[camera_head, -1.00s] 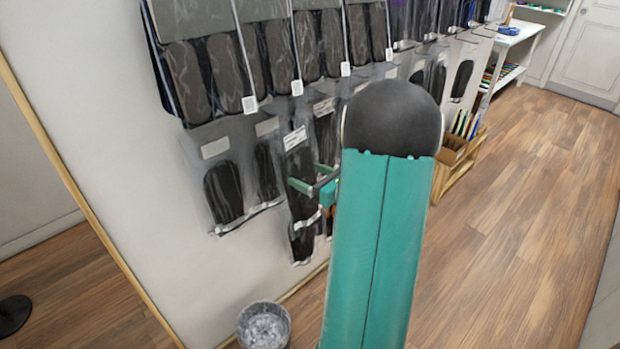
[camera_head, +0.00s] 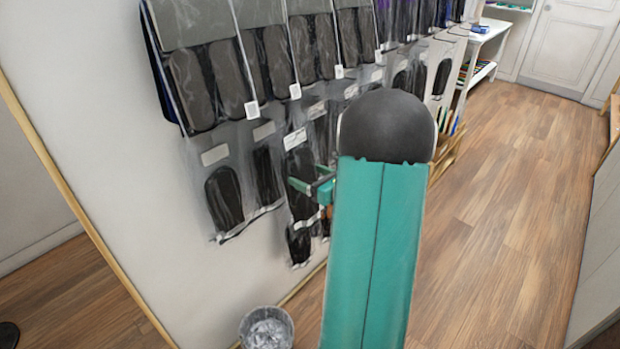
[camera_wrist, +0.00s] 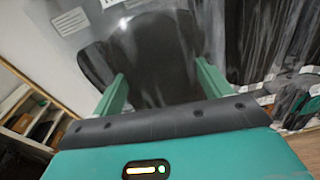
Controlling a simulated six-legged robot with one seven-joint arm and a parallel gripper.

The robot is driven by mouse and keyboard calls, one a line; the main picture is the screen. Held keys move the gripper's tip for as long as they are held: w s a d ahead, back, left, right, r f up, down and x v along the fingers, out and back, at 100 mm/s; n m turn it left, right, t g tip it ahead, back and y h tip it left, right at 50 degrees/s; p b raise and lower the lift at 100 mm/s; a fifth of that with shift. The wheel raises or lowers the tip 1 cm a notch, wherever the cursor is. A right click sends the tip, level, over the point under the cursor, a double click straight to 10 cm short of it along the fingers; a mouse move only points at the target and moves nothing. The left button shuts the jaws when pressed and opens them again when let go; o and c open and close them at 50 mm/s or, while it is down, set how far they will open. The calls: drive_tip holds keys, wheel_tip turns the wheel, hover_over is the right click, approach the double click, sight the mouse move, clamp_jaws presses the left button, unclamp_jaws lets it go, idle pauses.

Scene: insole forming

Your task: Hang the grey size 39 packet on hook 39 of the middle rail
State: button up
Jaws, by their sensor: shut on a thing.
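My gripper (camera_head: 312,186) is shut on a clear packet with dark grey insoles (camera_head: 300,212), close in front of the wall. The packet hangs roughly upright from the fingers, with a white label near its top. In the wrist view the packet (camera_wrist: 150,55) fills the space between and beyond my two green fingers (camera_wrist: 165,90). Its printed size is too small to read. Several other packets hang on the wall rails; the lower row (camera_head: 224,195) is beside and behind the held packet. The hook 39 cannot be picked out, and my arm hides part of the row.
An upper row of larger packets (camera_head: 205,80) with white tags hangs above. A wire bin (camera_head: 266,328) stands on the floor below. A white table (camera_head: 482,40) is at the back right. The wooden floor to the right is clear.

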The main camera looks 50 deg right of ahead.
drive_tip(key=shift+w+a, duration=0.25)
drive_tip(key=shift+w, duration=0.35)
drive_tip(key=shift+w+d+f, duration=0.1)
drive_tip(key=shift+w+d, duration=0.05)
drive_tip(key=shift+w, duration=0.05)
drive_tip(key=w+f, duration=0.1)
drive_tip(key=w, duration=0.6)
drive_tip(key=shift+w+a+f, duration=0.2)
drive_tip(key=shift+w, duration=0.15)
idle(0.6)
drive_tip(key=o, duration=1)
drive_tip(key=shift+o, duration=0.2)
